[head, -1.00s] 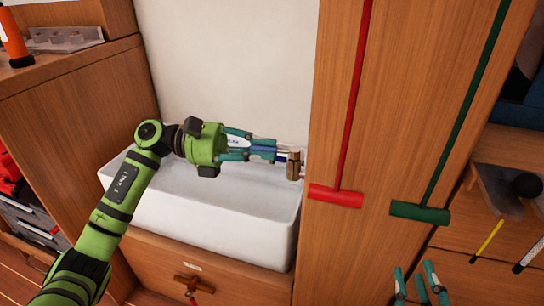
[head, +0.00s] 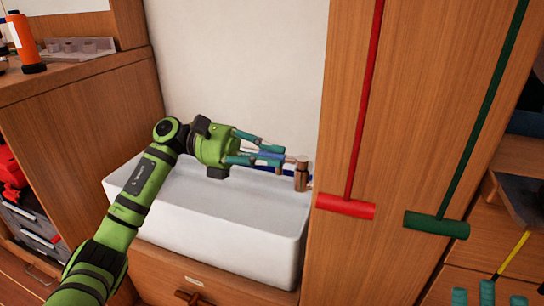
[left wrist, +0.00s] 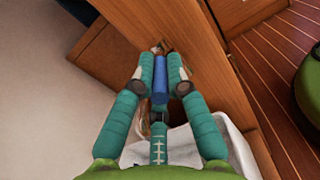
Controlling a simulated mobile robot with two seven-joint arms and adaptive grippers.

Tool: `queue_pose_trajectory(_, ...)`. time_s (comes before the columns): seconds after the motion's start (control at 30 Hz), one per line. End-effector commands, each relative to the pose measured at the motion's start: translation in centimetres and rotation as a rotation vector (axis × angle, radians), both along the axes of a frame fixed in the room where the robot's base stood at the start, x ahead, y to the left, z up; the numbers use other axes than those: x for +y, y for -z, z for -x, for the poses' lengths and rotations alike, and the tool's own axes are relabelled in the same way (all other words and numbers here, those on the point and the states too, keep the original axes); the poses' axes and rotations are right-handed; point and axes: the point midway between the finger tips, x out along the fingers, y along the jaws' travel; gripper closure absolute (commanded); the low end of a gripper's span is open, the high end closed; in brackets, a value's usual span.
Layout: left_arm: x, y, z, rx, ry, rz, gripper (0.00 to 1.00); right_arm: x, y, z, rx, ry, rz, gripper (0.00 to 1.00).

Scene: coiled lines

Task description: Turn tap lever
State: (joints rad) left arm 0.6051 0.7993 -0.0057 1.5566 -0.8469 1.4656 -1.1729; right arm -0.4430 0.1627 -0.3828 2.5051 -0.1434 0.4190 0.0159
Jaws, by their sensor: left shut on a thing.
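The tap body (head: 302,175) is a small brown metal cylinder at the right end of the white sink (head: 205,232), close to the wooden panel. A blue lever (head: 270,156) reaches left from it. My left gripper (head: 272,157) comes from the left above the basin, its teal fingers shut around the blue lever. In the left wrist view the lever (left wrist: 160,80) lies between the fingertips, with the brown tap partly hidden beyond it. My right gripper (head: 488,296) shows only as teal fingertips at the bottom right edge, spread apart with nothing seen between them.
A red T-shaped bar (head: 345,207) and a green one (head: 437,225) are on the wooden panel (head: 410,110) right of the tap. An orange bottle (head: 27,45) and a clear tray (head: 80,48) stand on the left cabinet. The basin is empty where visible.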

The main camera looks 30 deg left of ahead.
Motion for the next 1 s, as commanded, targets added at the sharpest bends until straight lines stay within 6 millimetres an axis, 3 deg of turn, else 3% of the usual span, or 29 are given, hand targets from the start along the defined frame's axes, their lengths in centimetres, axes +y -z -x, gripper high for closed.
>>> queue_pose_trajectory(0.27,-0.1,0.2,0.1,0.005,0.005,-0.004,1.00,0.0,0.0,0.0,0.000,0.001,0.000,0.60)
queue_pose_trajectory(0.3,-0.1,0.2,0.1,0.005,0.005,-0.004,0.81,0.0,0.0,0.0,0.000,0.001,0.000,0.60)
queue_pose_trajectory(0.37,-0.1,0.2,0.1,0.004,0.004,-0.003,0.61,0.0,0.0,0.0,0.000,0.001,0.000,0.60)
queue_pose_trajectory(0.77,0.4,0.1,0.0,0.002,0.000,-0.001,0.61,0.0,0.1,-0.1,0.004,0.001,0.001,0.60)
queue_pose_trajectory(1.0,4.5,0.0,0.5,0.004,-0.003,-0.001,0.61,0.0,0.0,-0.1,0.003,0.001,0.000,0.60)
